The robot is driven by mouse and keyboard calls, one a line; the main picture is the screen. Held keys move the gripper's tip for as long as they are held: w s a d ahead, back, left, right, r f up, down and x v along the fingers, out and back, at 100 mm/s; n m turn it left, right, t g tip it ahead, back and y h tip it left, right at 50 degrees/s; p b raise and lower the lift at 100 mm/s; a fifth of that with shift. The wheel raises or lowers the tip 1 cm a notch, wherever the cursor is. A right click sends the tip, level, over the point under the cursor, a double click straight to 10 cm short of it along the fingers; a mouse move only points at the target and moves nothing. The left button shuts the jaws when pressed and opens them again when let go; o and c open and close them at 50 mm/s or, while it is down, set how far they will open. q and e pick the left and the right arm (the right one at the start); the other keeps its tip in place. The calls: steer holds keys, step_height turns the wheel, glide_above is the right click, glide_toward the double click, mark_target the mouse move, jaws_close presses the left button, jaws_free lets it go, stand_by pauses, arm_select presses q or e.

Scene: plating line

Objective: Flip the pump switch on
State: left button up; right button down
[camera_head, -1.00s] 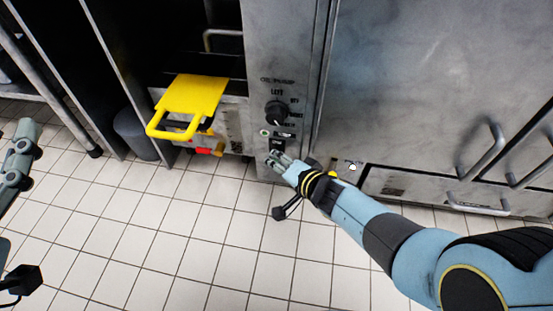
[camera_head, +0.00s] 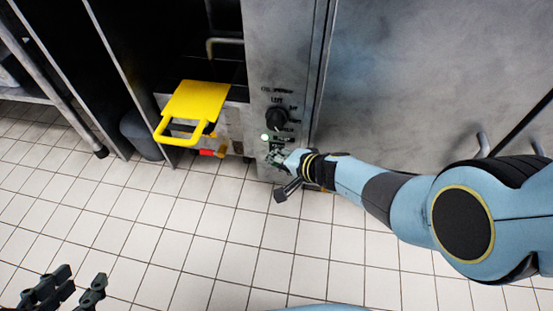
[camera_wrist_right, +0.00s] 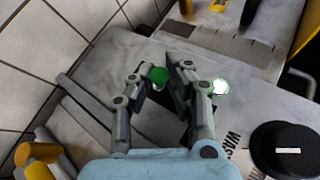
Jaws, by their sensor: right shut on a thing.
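The pump switch (camera_wrist_right: 159,75) shows as a green knob-like tip between my right fingertips in the right wrist view; its base is partly hidden by the fingers. My right gripper (camera_wrist_right: 167,76) is shut on it. In the head view my right gripper (camera_head: 274,154) is at the lower part of the steel control panel (camera_head: 284,60), and the hand hides the switch. A small round lamp (camera_wrist_right: 221,87) beside the switch glows pale green-white; it also shows in the head view (camera_head: 265,137). My left gripper (camera_head: 76,282) is open and empty, low at the left over the floor.
A black rotary knob (camera_head: 276,117) sits above the lamp. A yellow handled tray (camera_head: 197,100) juts out left of the panel. Flat steel doors (camera_head: 420,75) stand to the right. The tiled floor (camera_head: 160,240) is clear.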

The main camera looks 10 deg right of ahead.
steer(key=shift+s+d+f, duration=0.15)
steer(key=shift+d, duration=0.05)
stand_by(0.3)
steer(key=c, duration=1.6)
jaws_free()
steer(key=shift+o, duration=1.4)
steer(key=shift+a, duration=0.1)
steer(key=v, duration=1.2)
